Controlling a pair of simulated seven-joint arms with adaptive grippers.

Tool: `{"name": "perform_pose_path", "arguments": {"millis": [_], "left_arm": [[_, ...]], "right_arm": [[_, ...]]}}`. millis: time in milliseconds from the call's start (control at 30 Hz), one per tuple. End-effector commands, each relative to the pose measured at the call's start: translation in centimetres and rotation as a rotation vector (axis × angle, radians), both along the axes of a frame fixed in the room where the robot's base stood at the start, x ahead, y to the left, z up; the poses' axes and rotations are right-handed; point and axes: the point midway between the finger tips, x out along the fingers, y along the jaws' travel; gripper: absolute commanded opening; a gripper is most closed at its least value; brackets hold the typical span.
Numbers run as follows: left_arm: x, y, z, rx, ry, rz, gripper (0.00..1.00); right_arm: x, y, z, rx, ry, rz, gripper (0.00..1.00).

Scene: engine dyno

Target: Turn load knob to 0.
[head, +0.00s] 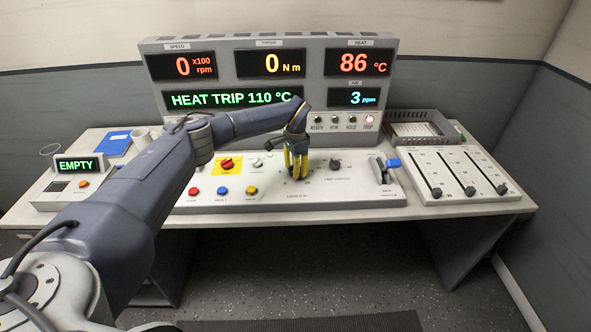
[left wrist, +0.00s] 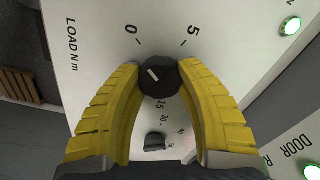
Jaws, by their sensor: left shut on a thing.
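My left gripper (head: 297,172) is over the front panel of the console, with its yellow fingers pointing down. In the left wrist view my left gripper (left wrist: 159,82) is shut on the dark round load knob (left wrist: 158,79), one finger on each side. The panel beside it reads "LOAD N m", with "0" at the knob's upper left and "5" at its upper right. A short white line on the knob slants toward the upper left. In the head view the fingers hide the knob. My right gripper is in neither view.
The display board (head: 269,70) reads speed 0, torque 0, heat 86 and "HEAT TRIP 110 °C". A red knob (head: 227,163) is left of my gripper, another dark knob (head: 335,164) is right of it. A lever (head: 382,168) and slider box (head: 462,177) stand farther right.

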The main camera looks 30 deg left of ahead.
Motion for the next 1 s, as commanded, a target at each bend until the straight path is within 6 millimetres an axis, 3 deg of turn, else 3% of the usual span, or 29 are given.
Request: {"name": "perform_pose_path", "arguments": {"millis": [367, 400, 633, 1000], "left_arm": [[-0.05, -0.01, -0.07, 0.000, 0.001, 0.006, 0.08], [-0.05, -0.01, -0.07, 0.000, 0.001, 0.006, 0.39], [-0.03, 0.00, -0.05, 0.000, 0.001, 0.005, 0.66], [0.02, 0.01, 0.51, 0.000, 0.000, 0.005, 0.68]], "right_arm": [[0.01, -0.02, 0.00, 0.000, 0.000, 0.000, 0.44], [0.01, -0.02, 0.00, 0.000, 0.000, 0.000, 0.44], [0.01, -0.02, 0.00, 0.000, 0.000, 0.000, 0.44], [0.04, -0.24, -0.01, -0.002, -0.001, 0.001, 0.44]]}}
